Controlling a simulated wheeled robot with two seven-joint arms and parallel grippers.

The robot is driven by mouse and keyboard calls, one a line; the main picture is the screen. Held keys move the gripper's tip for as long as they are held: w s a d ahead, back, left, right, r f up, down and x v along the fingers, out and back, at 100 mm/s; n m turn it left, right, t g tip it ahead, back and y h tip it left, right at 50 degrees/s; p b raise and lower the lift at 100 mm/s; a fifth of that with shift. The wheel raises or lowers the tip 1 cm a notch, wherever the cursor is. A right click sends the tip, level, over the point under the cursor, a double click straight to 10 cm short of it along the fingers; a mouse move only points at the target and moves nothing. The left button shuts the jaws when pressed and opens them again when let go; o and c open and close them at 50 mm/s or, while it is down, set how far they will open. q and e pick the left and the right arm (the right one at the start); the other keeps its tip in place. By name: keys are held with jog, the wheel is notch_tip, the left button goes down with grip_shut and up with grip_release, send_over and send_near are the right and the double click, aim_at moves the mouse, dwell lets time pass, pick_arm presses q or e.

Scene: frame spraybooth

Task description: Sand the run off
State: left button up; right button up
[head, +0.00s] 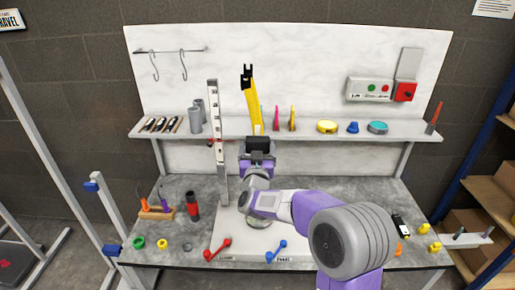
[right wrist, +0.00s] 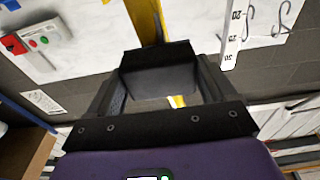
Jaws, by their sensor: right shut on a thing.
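My right gripper (head: 258,152) is raised in front of the shelf, above the middle of the bench. It is shut on a dark grey block (right wrist: 165,82), which I take to be a sanding block. The block sits between the fingers (right wrist: 158,62) in the right wrist view. A yellow frame part (head: 252,95) with a black top end stands upright behind and above the gripper. In the right wrist view the yellow part (right wrist: 145,20) runs up just beyond the block. I cannot tell whether they touch, and no paint run shows. My left gripper is out of view.
A numbered white post (head: 218,140) stands left of the gripper. The shelf (head: 300,131) carries grey cans, a yellow roll (head: 327,127) and small items. Red (head: 217,249) and blue (head: 276,251) handles lie at the bench front. A red-black cylinder (head: 192,207) stands left.

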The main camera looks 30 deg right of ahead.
notch_tip(320, 180, down, 7)
jog(key=b, duration=0.4)
dwell(0.4)
jog(key=shift+s, duration=0.1)
jog(key=shift+r+v, duration=0.15)
jog(key=shift+v, duration=1.3)
jog(key=shift+r+v, duration=0.2)
jog(key=shift+v, duration=1.25)
jog(key=shift+a, duration=0.1)
jog(key=shift+v, duration=1.45)
jog(key=shift+r, duration=0.2)
